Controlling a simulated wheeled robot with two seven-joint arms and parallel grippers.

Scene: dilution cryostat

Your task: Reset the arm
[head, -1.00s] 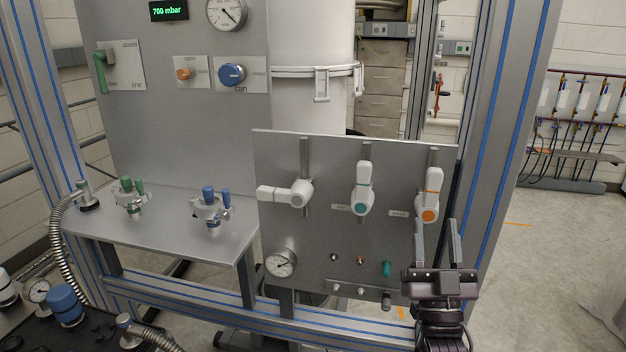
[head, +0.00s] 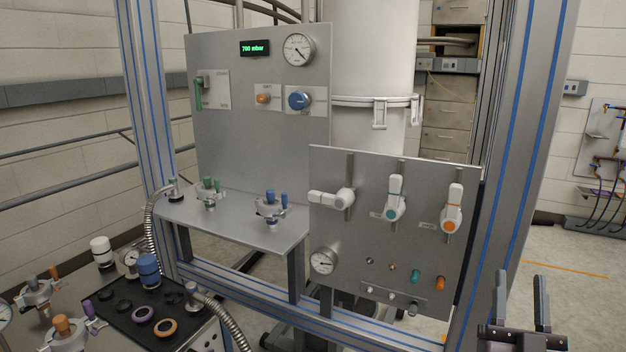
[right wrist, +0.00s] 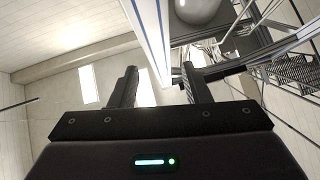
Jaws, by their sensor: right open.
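My right gripper (head: 522,300) is at the lower right of the head view, with its two fingers pointing up and apart. It is open and empty. It stands to the right of the grey valve panel (head: 340,230) and apart from it. The right wrist view also shows the right gripper (right wrist: 160,85) with a clear gap between its fingers and nothing held. My left gripper is not in view.
The panel carries a sideways white handle (head: 330,199), a teal-marked upright valve (head: 395,200), an orange-marked upright valve (head: 453,208) and a gauge (head: 323,261). A frame post (head: 515,160) stands at right. A pump bench (head: 110,300) fills the lower left. Floor at right is clear.

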